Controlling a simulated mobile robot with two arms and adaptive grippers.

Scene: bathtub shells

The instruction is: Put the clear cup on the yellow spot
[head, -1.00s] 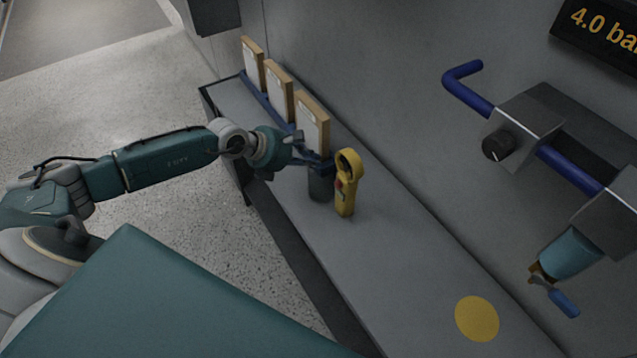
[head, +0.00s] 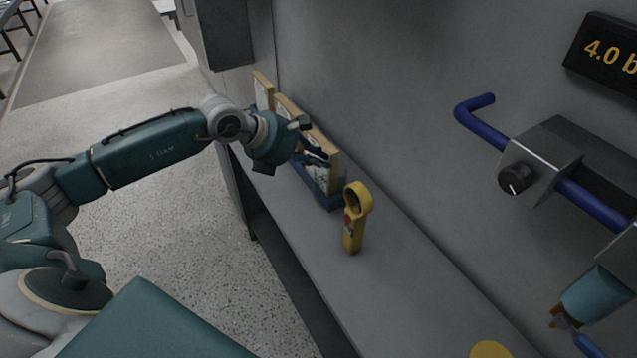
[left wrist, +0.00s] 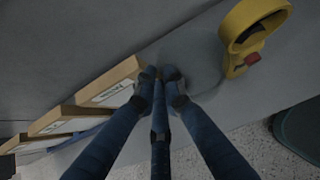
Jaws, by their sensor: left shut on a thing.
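My left gripper (head: 318,156) is shut on the clear cup and holds it over the back part of the shelf, in front of the upright boards. The cup is hard to make out in the head view. In the left wrist view it shows as a faint see-through round shape (left wrist: 197,62) at the fingertips (left wrist: 160,78). The yellow spot (head: 491,350) lies on the shelf near the bottom edge of the head view, partly cut off and well away from the gripper. My right gripper is not in view.
A yellow handheld tool (head: 354,220) stands upright on the shelf (head: 400,280), close to the gripper. Framed boards stand in a blue rack (head: 328,200) behind it. A blue pipe (head: 590,205) with a regulator runs along the wall. The shelf between tool and spot is clear.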

